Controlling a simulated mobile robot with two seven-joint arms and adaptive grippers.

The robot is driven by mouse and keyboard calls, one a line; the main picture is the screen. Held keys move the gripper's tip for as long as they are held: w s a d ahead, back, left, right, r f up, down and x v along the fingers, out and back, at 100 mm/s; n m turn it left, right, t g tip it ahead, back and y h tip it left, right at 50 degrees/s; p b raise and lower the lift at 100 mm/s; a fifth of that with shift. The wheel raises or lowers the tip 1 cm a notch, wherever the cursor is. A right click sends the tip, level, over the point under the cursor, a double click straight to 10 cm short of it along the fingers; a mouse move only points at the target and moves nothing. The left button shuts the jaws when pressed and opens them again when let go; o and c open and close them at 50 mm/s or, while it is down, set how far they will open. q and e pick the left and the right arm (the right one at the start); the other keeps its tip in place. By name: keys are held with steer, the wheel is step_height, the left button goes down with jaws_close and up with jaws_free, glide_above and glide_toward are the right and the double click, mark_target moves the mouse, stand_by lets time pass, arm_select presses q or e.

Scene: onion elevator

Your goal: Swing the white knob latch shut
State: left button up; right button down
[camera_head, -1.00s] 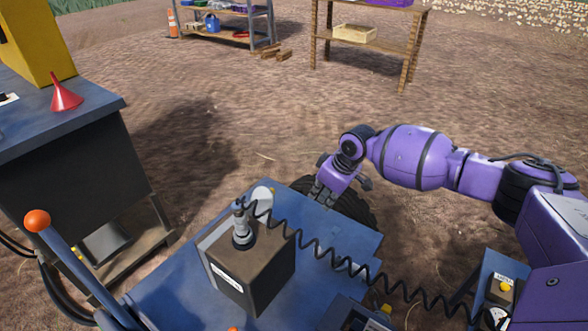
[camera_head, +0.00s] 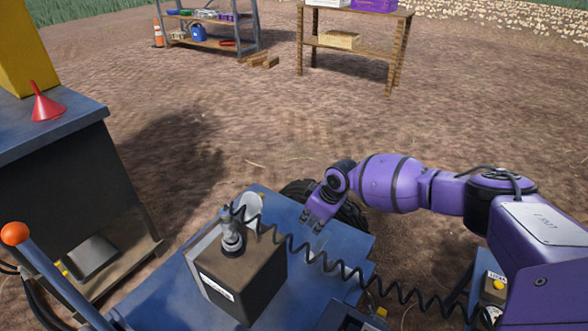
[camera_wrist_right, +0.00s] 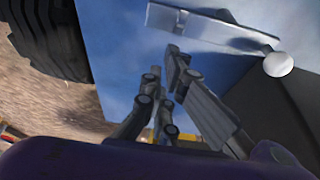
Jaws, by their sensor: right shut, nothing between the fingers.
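The white knob (camera_wrist_right: 278,64) shows in the right wrist view at the right end of a flat metal bar (camera_wrist_right: 212,24), above the blue surface and beside a dark box side. My right gripper (camera_wrist_right: 163,62) is shut and empty, its fingertips below and left of the bar and apart from the knob. In the head view my right gripper (camera_head: 314,222) hangs over the far right edge of the blue deck (camera_head: 330,247). A pale round shape (camera_head: 250,204) shows behind the brown box; I cannot tell whether it is the knob. My left gripper is not in view.
The brown box (camera_head: 245,275) with a metal fitting and a black coiled cable (camera_head: 335,268) stands on the deck. A black tyre (camera_wrist_right: 50,35) lies beside it. An orange-knobbed lever (camera_head: 15,233) and a bench with a red funnel (camera_head: 46,104) are at left.

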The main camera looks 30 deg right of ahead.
steer(key=shift+s+d+f, duration=0.1)
steer(key=shift+s, duration=0.25)
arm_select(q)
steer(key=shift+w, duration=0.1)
arm_select(e)
steer(key=shift+s+d+p, duration=0.1)
steer(key=shift+p, duration=0.25)
steer(key=shift+d+m, duration=0.1)
steer(key=shift+m, duration=0.2)
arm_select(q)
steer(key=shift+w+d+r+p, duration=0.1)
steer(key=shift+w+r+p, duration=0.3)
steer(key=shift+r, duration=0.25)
